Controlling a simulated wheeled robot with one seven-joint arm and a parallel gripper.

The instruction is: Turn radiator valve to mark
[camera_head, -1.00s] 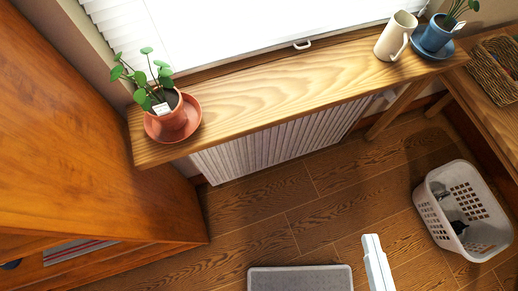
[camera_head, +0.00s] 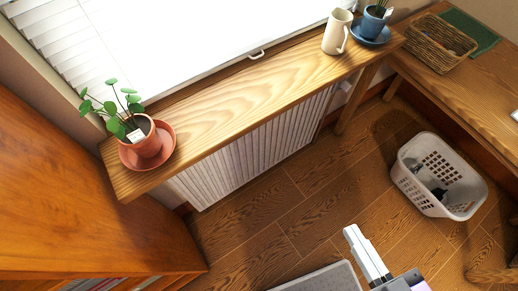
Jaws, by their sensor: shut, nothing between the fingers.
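The white ribbed radiator (camera_head: 255,150) stands under the wooden sill shelf, against the wall. A small pale fitting (camera_head: 345,87) shows under the shelf past the radiator's right end. It may be the valve, but it is too small to tell, and no mark can be made out. My gripper (camera_head: 352,231) is at the lower middle, white, with its fingers shut together and empty. It appears over the floor in front of the radiator, well apart from the radiator and the fitting.
The shelf (camera_head: 215,115) overhangs the radiator, carrying a potted plant (camera_head: 145,140), cream jug (camera_head: 338,32) and blue pot (camera_head: 373,22). A white laundry basket (camera_head: 415,190) stands right, below a wooden table (camera_head: 475,75). A grey mat-like thing (camera_head: 325,279) lies below. Wooden floor between is clear.

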